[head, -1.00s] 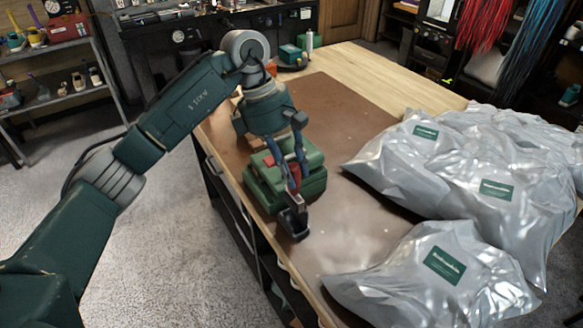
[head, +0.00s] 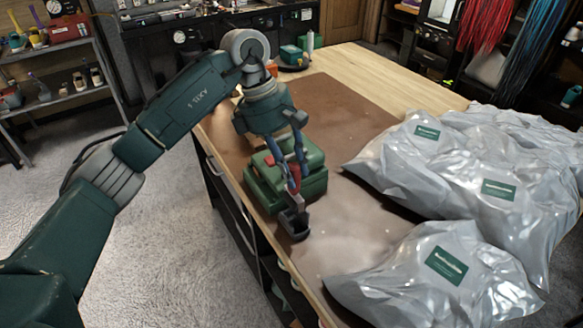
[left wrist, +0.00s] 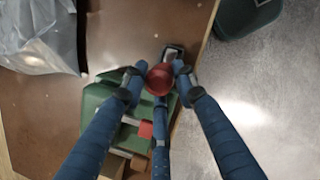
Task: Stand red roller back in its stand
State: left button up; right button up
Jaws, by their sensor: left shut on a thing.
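My left gripper (head: 296,190) points down over the front part of the brown mat and is shut on the red roller (head: 295,172). In the left wrist view the red roller (left wrist: 160,78) shows as a round red end between the fingertips. The small black stand (head: 294,224) is on the mat just below the fingertips. In the left wrist view the stand (left wrist: 174,52) shows just beyond the roller, partly covered by the gripper. I cannot tell whether the roller's lower end touches the stand. My right gripper is not in view.
A green case (head: 262,190) sits right behind and beside the gripper. Grey plastic bags (head: 430,165) with green labels crowd the right of the table. The brown mat (head: 350,105) has free room behind. The table's left edge is close to the stand.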

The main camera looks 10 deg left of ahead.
aim_at(291, 193)
pick_arm(q)
jog(key=shift+f+b, duration=0.8)
jog(key=shift+f, duration=0.3)
jog(key=shift+f+b, duration=0.6)
jog(key=shift+f, duration=0.15)
jog(key=shift+f, duration=0.15)
jog(key=shift+f, duration=0.2)
jog(key=shift+f+b, duration=0.3)
jog(key=shift+b, duration=0.2)
jog(key=shift+f+b, duration=0.7)
jog(key=shift+f, duration=0.2)
jog(key=shift+f, duration=0.2)
jog(key=shift+a+f+b, duration=0.1)
jog(key=shift+f+b, duration=0.25)
jog(key=shift+b, duration=0.15)
